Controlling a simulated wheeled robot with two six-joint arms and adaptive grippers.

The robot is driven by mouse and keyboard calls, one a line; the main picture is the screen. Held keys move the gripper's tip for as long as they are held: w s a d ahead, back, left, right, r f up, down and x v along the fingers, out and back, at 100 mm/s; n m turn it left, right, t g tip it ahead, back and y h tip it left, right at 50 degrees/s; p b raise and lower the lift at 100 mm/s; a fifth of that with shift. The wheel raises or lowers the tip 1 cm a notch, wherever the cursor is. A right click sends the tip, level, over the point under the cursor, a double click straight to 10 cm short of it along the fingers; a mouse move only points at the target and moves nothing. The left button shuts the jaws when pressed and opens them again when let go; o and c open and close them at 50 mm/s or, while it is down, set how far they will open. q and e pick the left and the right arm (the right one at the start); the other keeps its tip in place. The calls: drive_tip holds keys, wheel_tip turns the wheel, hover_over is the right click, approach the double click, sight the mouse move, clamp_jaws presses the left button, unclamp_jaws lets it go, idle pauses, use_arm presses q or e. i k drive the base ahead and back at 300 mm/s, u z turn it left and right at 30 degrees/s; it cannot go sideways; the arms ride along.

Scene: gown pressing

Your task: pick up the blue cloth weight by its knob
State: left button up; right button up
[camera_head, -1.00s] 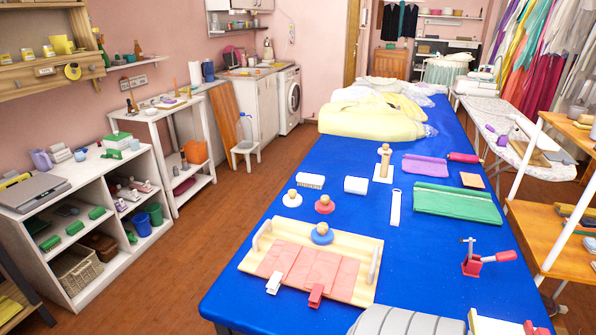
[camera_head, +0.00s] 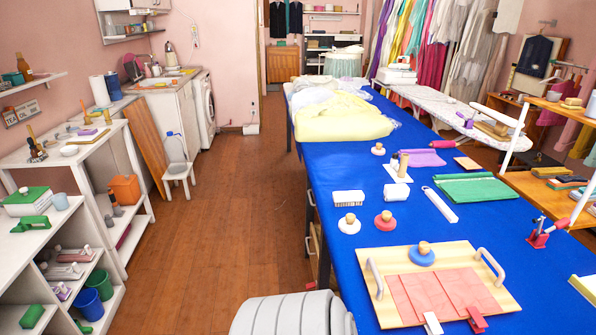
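The blue cloth weight (camera_head: 421,257) is a round blue disc with a light wooden knob (camera_head: 424,247) on top. It rests upright, knob up, near the back edge of a pale wooden board (camera_head: 395,258) on the blue table (camera_head: 345,268). Pink cloth (camera_head: 440,293) lies on the board just in front of the weight. Nothing touches the knob. Neither of my grippers is in view.
Handles (camera_head: 374,279) stand at the board's two ends, and white (camera_head: 432,323) and red (camera_head: 477,319) clips sit at its front edge. Red (camera_head: 384,222) and white (camera_head: 349,226) weights stand behind it. Open wooden floor (camera_head: 225,230) lies left of the table.

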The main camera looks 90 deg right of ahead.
sight(422, 255)
drive_tip(key=i, duration=1)
drive_tip(key=z, duration=2.9)
drive_tip(key=i, duration=1.75)
drive_tip(key=z, duration=2.65)
